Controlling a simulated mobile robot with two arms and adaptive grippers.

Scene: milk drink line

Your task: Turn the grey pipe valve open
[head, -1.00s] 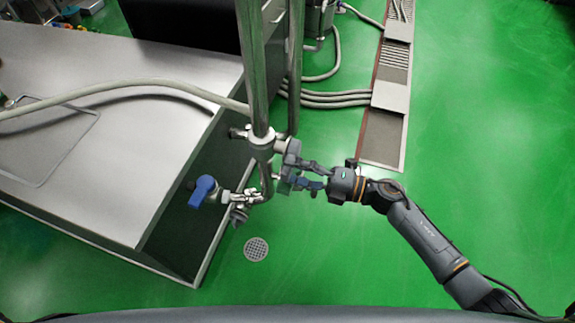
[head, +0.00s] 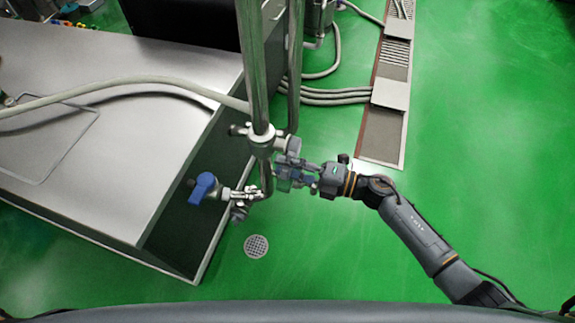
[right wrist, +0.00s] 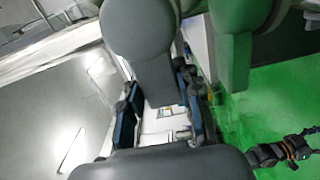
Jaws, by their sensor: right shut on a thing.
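The grey pipe valve handle (head: 292,146) sits on the right side of a fitting on the upright steel pipe (head: 258,75). My right gripper (head: 293,176) comes from the right and is shut on this handle, with its fingers partly hiding it. In the right wrist view the grey handle (right wrist: 145,45) reaches down with a rounded end at the top, between the blue-padded fingers of the right gripper (right wrist: 165,120). How far the valve is turned cannot be told. My left gripper is not in view.
A blue valve handle (head: 203,187) is on a side branch left of the grey one. A steel table (head: 130,190) fills the left, with a pale hose (head: 130,82) above it. Green floor with a round drain (head: 256,246) lies in front; a floor channel (head: 384,125) runs behind right.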

